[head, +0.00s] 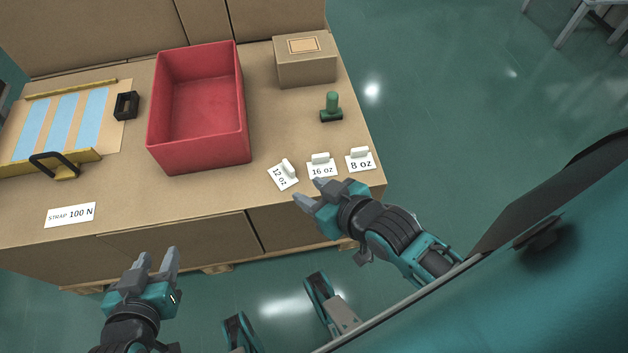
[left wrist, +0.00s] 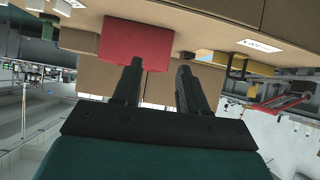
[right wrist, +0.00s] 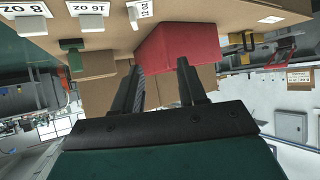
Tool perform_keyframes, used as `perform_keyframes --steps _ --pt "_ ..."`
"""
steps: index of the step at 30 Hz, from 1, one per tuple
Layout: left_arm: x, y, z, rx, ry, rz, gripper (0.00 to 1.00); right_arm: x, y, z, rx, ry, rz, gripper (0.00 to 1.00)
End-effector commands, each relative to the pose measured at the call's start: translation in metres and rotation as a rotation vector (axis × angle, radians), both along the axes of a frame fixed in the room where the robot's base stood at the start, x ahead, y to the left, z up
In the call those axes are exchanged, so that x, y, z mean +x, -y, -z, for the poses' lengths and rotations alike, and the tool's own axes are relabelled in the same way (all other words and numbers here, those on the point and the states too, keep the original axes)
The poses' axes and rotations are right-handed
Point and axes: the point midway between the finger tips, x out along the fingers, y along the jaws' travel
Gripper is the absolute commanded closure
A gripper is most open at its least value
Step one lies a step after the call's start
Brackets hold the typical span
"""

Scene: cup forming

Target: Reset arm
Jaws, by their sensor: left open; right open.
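My left gripper (head: 161,262) is open and empty, in front of the table's front edge at the lower left of the head view. Its two fingers also show in the left wrist view (left wrist: 156,85), with nothing between them. My right gripper (head: 306,193) is open and empty near the table's front right corner, close to the size cards. Its fingers show apart in the right wrist view (right wrist: 162,80). I cannot tell its exact height over the table edge.
A red bin (head: 199,152) stands mid-table, empty. Cards 12 oz (head: 281,178), 16 oz (head: 323,171) and 8 oz (head: 360,163) lie at the front right. A green stamp-like tool (head: 332,106) and a cardboard box (head: 306,70) stand behind. A strap fixture (head: 62,125) lies left.

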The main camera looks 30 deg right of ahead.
Motion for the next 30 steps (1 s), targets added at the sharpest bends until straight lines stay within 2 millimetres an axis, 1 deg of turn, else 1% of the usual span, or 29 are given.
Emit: perform_keyframes --steps 8,11,16,19,21,25,30 --pt "0.000 -0.002 -0.002 0.007 0.000 0.004 0.57 0.000 0.000 -0.002 0.003 -0.001 0.002 0.59" --pt "-0.001 -0.002 -0.015 0.010 -0.001 0.005 0.57 -0.001 0.002 -0.014 -0.001 -0.001 0.004 0.59" --pt "-0.003 -0.009 -0.053 0.022 0.005 -0.005 0.57 -0.005 0.011 -0.049 -0.017 -0.004 0.019 0.59" --pt "-0.011 -0.019 -0.065 0.036 -0.009 -0.027 0.57 -0.009 0.017 -0.065 -0.029 -0.007 0.029 0.59" --pt "-0.014 -0.022 -0.073 0.045 -0.014 -0.032 0.57 -0.011 0.020 -0.074 -0.037 -0.008 0.034 0.59" --pt "-0.015 -0.026 -0.086 0.049 -0.004 -0.039 0.57 -0.013 0.025 -0.085 -0.047 -0.004 0.041 0.59" --pt "-0.016 -0.031 -0.084 0.055 -0.003 -0.048 0.57 -0.013 0.029 -0.086 -0.052 0.002 0.047 0.59"
